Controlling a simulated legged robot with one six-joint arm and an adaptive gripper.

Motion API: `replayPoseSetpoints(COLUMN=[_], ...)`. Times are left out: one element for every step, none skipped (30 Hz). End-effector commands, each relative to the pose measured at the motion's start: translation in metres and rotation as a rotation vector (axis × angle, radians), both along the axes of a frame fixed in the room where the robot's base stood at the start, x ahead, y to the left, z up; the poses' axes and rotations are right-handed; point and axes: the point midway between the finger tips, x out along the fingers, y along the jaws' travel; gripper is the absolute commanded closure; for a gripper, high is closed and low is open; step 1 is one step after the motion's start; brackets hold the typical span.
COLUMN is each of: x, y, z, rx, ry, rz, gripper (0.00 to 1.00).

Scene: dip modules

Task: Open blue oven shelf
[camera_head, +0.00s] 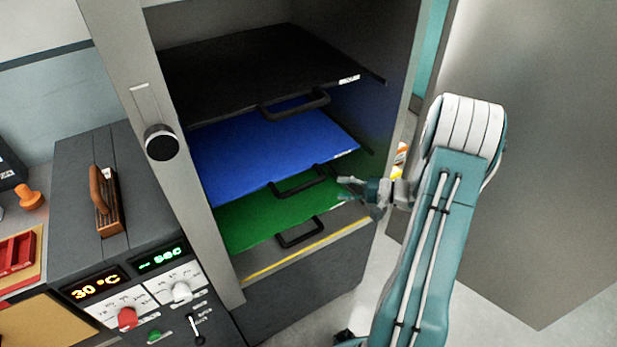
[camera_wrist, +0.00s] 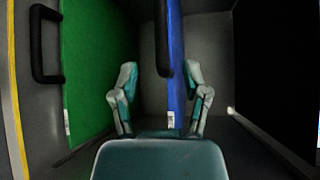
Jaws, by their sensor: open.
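The blue oven shelf (camera_head: 262,150) is the middle of three shelves in the open oven, with a black handle (camera_head: 299,182) on its front edge. My gripper (camera_head: 352,187) is open, just right of that handle in the head view. In the wrist view the view is turned sideways, and the blue shelf (camera_wrist: 176,75) shows edge-on between my two spread fingers (camera_wrist: 161,90). Its dark handle (camera_wrist: 162,38) rises in the middle, above and between the fingertips. Nothing is held. I cannot tell whether the fingers touch the shelf.
A black shelf (camera_head: 250,70) is above, a green shelf (camera_head: 255,212) below, each with a black handle. The oven door (camera_head: 520,180) stands open at the right. A control box (camera_head: 130,275) with knobs and displays stands left. Floor is clear below the door.

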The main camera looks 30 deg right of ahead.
Motion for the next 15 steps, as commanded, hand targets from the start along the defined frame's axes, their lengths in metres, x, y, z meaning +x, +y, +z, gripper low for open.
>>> replayPoseSetpoints(x=[0.003,0.006,0.010,0.013,0.016,0.022,0.026,0.030,0.035,0.038,0.042,0.047,0.050,0.053,0.057], y=[0.005,0.007,0.012,0.015,0.019,0.023,0.026,0.030,0.035,0.038,0.043,0.048,0.052,0.055,0.059], z=[0.000,-0.001,-0.002,-0.003,-0.003,-0.005,-0.006,-0.007,-0.008,-0.009,-0.010,-0.011,-0.012,-0.012,-0.013], rx=[0.000,0.000,0.001,0.002,0.002,0.004,0.004,0.004,0.006,0.006,0.007,0.006,0.006,0.006,0.006], ry=[0.001,0.001,0.001,0.002,0.002,0.002,0.003,0.003,0.003,0.004,0.004,0.004,0.004,0.004,0.004], rz=[0.004,0.005,0.006,0.007,0.008,0.007,0.007,0.008,0.008,0.008,0.009,0.008,0.008,0.008,0.007], gripper=[0.41,0.41,0.41,0.41,0.41,0.41,0.41,0.41,0.41,0.41,0.41,0.41,0.41,0.41,0.41])
